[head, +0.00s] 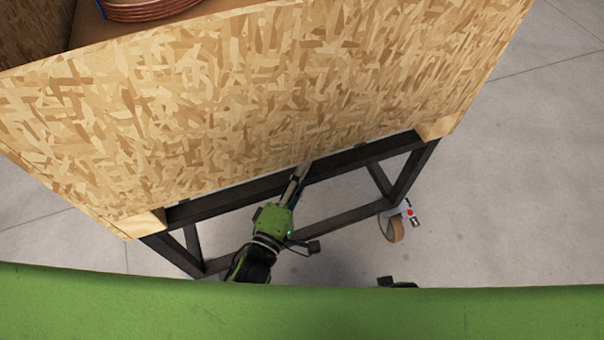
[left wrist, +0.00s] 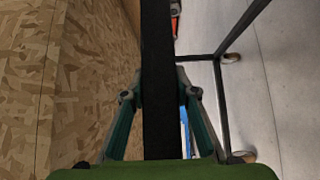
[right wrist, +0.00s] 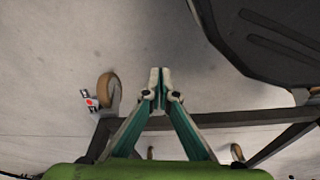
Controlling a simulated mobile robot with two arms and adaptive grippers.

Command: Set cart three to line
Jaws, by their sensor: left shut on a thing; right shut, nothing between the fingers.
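The cart is a large open chipboard box (head: 260,90) on a dark metal frame (head: 340,215) with casters; one tan caster wheel (head: 392,229) shows at the right. My left gripper (head: 298,175) is shut on the dark upper rail of the frame, just under the box. In the left wrist view the rail (left wrist: 157,90) runs between the two fingers of that gripper (left wrist: 160,88).
Coiled copper tube (head: 145,8) lies in the box at the top left. Grey concrete floor (head: 500,190) is clear to the right of the cart. My green body covers the bottom of the head view. A dark panel (right wrist: 275,40) shows at the upper right of the right wrist view.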

